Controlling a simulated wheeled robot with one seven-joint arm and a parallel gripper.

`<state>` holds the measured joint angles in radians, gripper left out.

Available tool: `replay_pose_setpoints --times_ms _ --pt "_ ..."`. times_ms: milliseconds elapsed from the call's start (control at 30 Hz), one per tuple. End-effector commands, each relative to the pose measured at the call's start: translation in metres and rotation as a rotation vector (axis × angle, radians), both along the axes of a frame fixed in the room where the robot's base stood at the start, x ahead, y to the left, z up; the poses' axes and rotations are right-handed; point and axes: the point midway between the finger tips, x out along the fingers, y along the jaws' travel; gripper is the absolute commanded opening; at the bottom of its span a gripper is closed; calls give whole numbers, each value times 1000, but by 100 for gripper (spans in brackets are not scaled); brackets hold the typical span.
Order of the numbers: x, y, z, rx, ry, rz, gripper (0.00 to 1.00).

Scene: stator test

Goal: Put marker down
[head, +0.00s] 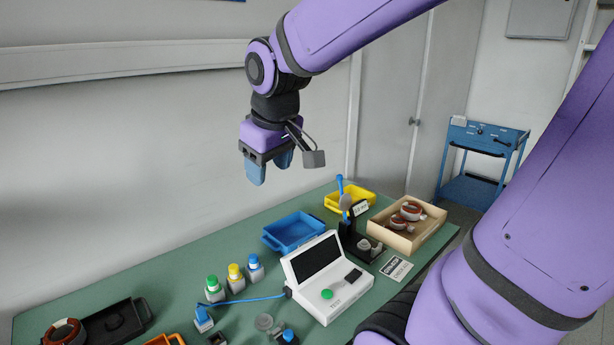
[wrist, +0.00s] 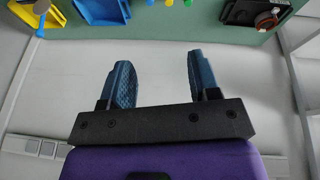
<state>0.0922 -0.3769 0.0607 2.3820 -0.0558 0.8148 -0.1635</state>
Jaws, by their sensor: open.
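My gripper (head: 269,166) is held high above the green bench, near the wall, with its blue fingers pointing down. In the wrist view my gripper (wrist: 158,78) has its two fingers wide apart, with nothing between them. No thing that I can clearly name as a marker shows.
The green bench (head: 240,322) holds a blue tray (head: 292,232), a yellow tray (head: 332,203), a white tester (head: 340,299), several capped bottles (head: 236,278), a black tray (head: 132,312) and a wooden box (head: 432,217) with copper rings. A blue cart (head: 480,187) stands beyond.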

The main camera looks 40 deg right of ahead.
Motion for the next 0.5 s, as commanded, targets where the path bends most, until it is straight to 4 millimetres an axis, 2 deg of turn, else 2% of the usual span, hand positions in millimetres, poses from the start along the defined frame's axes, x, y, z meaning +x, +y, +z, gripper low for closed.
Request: replay_pose_setpoints --times_ms 33,100,300,500 --pt "-16 3 7 12 -25 -15 56" --pt "-36 6 13 32 -50 -41 56" --pt "-86 13 22 92 -114 -98 56" --pt "-112 16 22 130 -144 -130 56"
